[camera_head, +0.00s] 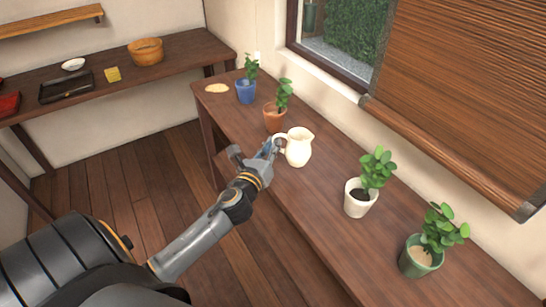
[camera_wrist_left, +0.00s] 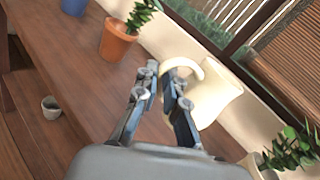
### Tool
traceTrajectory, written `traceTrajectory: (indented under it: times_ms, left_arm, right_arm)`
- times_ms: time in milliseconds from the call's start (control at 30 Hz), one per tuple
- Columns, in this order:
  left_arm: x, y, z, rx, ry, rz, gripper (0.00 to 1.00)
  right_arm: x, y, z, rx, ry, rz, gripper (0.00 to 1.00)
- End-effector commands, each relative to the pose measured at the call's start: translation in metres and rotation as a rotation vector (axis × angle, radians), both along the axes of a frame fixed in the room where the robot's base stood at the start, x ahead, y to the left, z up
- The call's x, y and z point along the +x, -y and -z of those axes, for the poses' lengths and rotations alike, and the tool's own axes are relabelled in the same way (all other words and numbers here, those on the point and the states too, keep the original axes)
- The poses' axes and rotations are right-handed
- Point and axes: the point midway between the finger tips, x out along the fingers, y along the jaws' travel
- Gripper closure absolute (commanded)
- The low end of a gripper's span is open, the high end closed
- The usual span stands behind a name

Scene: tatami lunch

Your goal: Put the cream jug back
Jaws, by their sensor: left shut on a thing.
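The cream jug (camera_head: 299,148) is upright at the long wooden bench (camera_head: 330,235), between the terracotta pot and the white pot. Its handle points left, toward my arm. My left gripper (camera_head: 272,147) is shut on the jug's handle. In the left wrist view, the jug (camera_wrist_left: 217,97) is just right of the fingers (camera_wrist_left: 164,88), and its handle loops past the right finger. I cannot tell whether the jug's base touches the bench top. My right gripper is not in view.
Potted plants stand along the bench: blue pot (camera_head: 245,92), terracotta pot (camera_head: 273,119), white pot (camera_head: 358,204) and green pot (camera_head: 420,258). A pale flat round thing (camera_head: 217,88) lies at the far end. A side counter (camera_head: 110,73) holds a wooden tub (camera_head: 146,52) and a dark tray (camera_head: 66,88).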

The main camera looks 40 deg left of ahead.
Motion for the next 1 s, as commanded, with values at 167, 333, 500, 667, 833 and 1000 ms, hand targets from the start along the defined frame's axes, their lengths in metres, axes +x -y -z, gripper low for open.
traceTrajectory:
  times_ms: [167, 333, 500, 667, 833, 1000]
  left_arm:
    - [0.016, -0.01, 0.021, -0.002, 0.006, -0.002, 1.0]
    - [0.023, -0.014, 0.03, -0.002, 0.005, -0.001, 1.0]
    - [0.024, -0.014, 0.055, -0.005, 0.004, -0.001, 1.0]
    - [0.024, -0.014, 0.062, -0.001, 0.005, 0.0, 1.0]
    - [0.024, -0.014, 0.061, 0.0, 0.005, 0.001, 1.0]
    - [0.023, -0.014, 0.065, 0.001, 0.002, 0.0, 0.86]
  right_arm:
    - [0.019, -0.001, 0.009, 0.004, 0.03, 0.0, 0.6]
    - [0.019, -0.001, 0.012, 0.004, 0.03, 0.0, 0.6]
    - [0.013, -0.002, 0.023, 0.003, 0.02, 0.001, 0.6]
    - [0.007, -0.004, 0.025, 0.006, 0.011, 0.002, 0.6]
    - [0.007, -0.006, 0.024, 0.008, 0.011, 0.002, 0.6]
    - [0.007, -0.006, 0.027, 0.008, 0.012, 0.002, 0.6]
